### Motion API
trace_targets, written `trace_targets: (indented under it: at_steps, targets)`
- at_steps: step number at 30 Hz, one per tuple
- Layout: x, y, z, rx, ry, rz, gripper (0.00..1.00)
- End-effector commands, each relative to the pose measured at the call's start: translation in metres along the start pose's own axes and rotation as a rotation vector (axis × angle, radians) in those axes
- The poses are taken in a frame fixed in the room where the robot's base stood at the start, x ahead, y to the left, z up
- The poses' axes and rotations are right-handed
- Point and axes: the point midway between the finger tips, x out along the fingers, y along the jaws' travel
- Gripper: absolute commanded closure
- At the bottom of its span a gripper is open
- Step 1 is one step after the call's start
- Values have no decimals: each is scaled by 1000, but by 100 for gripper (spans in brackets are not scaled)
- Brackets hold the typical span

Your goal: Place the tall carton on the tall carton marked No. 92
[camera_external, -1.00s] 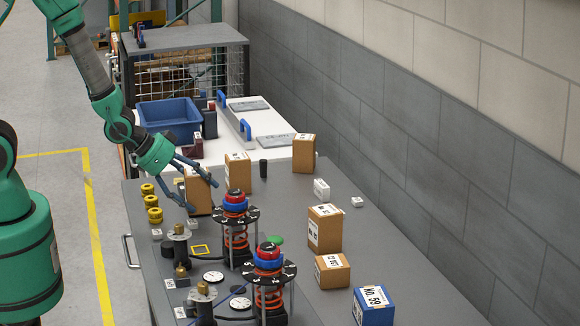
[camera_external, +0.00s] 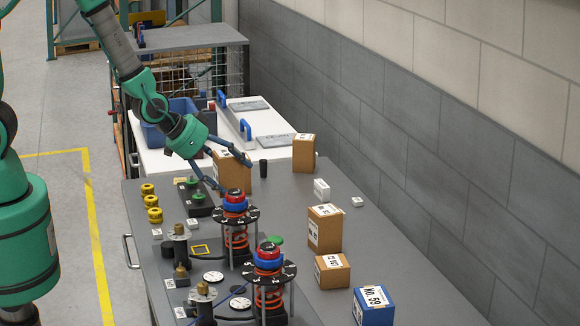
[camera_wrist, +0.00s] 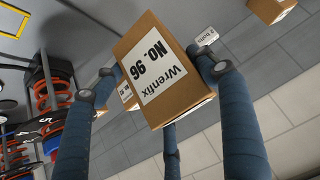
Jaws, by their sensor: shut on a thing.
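My gripper (camera_external: 234,174) is shut on a tall brown carton (camera_external: 231,174). In the wrist view this held carton (camera_wrist: 165,75) has a white label reading "Wrenfix No. 96" and sits tilted in the picture between the blue fingers. Another tall carton (camera_external: 304,153) stands at the back of the bench by the wall. A further tall carton (camera_external: 325,229) stands on the right side. I cannot read a No. 92 on either. The carton seen earlier behind the gripper is now hidden, or mostly so, by the held one.
A small carton (camera_external: 332,271) and a blue box marked No. 59 (camera_external: 374,308) stand at the front right. Two spring fixtures (camera_external: 237,232) (camera_external: 269,280) rise in the middle. A black cylinder (camera_external: 263,168) and white small boxes (camera_external: 321,188) stand farther back.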

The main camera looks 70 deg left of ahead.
Motion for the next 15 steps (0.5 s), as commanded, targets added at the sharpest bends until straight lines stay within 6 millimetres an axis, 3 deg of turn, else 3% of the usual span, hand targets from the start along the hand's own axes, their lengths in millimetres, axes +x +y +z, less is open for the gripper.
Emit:
trace_targets:
  at_steps: [6,15]
  targets:
    - [0,24,-34,-41,1,-42,67]
    - [1,63,-65,-113,-1,-115,67]
